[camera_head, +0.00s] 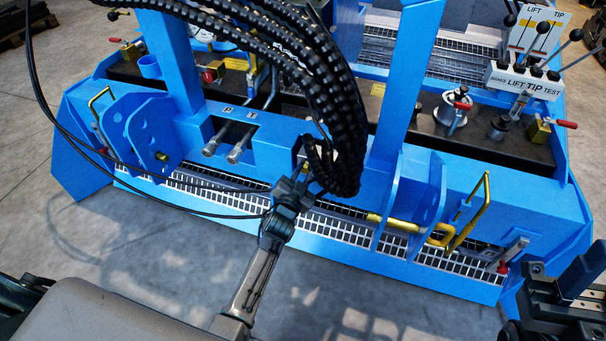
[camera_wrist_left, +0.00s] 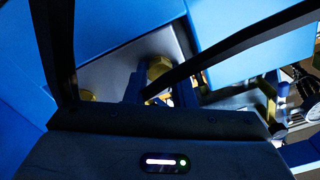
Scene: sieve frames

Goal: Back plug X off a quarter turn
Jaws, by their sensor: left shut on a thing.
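My left gripper (camera_head: 304,174) is at the front face of the blue machine, right of the panel marked P and T. Black hoses hang over it and hide most of its fingertips. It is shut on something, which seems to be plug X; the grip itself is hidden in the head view. In the left wrist view a brass hex part (camera_wrist_left: 158,67) shows beyond the dark fingers, partly covered; no X mark is readable. My right gripper (camera_head: 566,292) is at the lower right, away from the machine's fittings; its jaw gap is unclear.
Two grey couplings (camera_head: 225,145) sit in the P and T recess. The black hose bundle (camera_head: 335,110) hangs close by. A blue bracket (camera_head: 412,200) and yellow handles (camera_head: 470,212) stand to the right. The grey floor (camera_head: 150,260) in front is clear.

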